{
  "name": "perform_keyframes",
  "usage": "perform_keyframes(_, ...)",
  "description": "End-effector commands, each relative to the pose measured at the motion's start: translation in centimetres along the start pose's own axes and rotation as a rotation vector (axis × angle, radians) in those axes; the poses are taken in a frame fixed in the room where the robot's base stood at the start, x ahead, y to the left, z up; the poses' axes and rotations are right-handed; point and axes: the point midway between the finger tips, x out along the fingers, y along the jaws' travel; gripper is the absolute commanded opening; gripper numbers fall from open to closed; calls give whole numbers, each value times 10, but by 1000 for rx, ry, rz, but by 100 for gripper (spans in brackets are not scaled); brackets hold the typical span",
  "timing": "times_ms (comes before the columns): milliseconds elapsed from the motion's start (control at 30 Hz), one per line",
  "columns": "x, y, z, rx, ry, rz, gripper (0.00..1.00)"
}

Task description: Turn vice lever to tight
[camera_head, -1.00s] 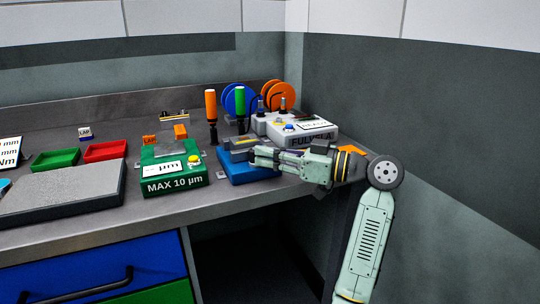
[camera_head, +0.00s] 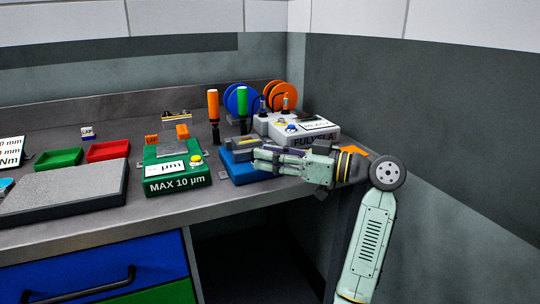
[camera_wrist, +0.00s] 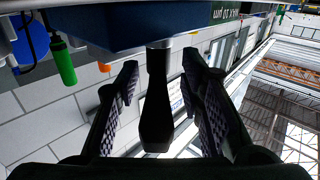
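The blue vice (camera_head: 240,170) with grey jaws sits near the front edge of the bench, and its blue body (camera_wrist: 130,28) fills the top of the wrist view. A dark lever (camera_wrist: 157,105) extends from it, wider at its free end. My gripper (camera_head: 262,160) is at the right side of the vice and hides the lever in the head view. In the wrist view my gripper (camera_wrist: 160,65) is open, with one finger on each side of the lever and visible gaps between.
A green block marked MAX 10 µm (camera_head: 175,175) stands left of the vice. A light grey device (camera_head: 300,128) stands behind it. Orange-handled (camera_head: 213,105) and green-handled (camera_head: 242,103) tools stand upright behind. A wall (camera_head: 430,120) is at the right.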

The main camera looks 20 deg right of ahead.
Motion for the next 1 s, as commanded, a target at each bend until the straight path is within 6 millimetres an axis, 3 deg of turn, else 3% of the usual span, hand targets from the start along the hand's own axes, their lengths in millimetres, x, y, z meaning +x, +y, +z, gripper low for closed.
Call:
perform_keyframes(167,-23,1,0,1,1,4,35)
perform_keyframes(400,-75,1,-1,0,1,3,35)
perform_keyframes(600,-106,0,-1,-1,0,1,35)
perform_keyframes(1000,-118,0,0,-1,0,-2,35)
